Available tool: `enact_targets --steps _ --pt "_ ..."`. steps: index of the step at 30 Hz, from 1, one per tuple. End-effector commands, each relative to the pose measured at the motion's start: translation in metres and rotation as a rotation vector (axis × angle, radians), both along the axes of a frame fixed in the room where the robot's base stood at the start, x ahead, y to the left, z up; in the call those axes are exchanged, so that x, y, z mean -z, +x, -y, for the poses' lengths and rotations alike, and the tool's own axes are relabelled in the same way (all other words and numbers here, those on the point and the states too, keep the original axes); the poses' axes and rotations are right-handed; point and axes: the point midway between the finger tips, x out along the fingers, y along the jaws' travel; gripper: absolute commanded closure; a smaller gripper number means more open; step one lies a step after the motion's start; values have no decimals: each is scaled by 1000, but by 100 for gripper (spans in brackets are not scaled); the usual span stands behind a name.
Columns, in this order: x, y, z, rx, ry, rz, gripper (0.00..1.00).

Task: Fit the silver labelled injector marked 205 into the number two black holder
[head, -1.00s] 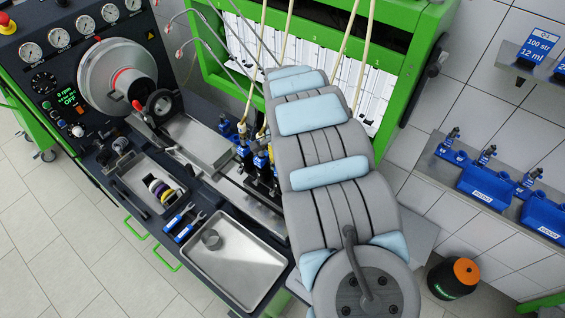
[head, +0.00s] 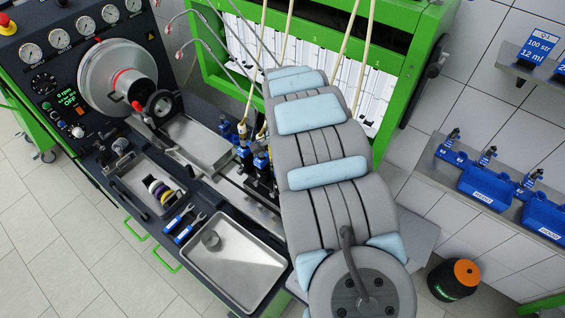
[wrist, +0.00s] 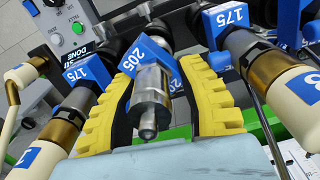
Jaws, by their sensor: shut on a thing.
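In the wrist view, the silver injector (wrist: 150,98) with a blue label marked 205 (wrist: 132,55) sits between the two yellow-padded fingers of my gripper (wrist: 164,78), which is shut on it. Its narrow tip points towards the camera. Dark, round holder parts (wrist: 153,34) show just beyond the injector's far end. I cannot read a number on them, nor tell whether the injector is inside a holder. In the head view, my arm hides the gripper and the held injector.
In the wrist view, injectors marked 175 with cream hose ends stand close on the left (wrist: 75,98) and right (wrist: 255,60) of my gripper. A shelf with blue stands (head: 487,186) is right.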

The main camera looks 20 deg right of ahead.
Motion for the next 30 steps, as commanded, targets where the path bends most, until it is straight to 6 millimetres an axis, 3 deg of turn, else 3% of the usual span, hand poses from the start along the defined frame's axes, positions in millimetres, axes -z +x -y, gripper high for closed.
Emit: enact_targets --steps 22,23,24,30 --pt "12 0 0 0 0 0 100" --pt "12 0 0 0 0 0 58" --pt "11 0 0 0 0 0 53" --pt "11 0 0 0 0 0 53"
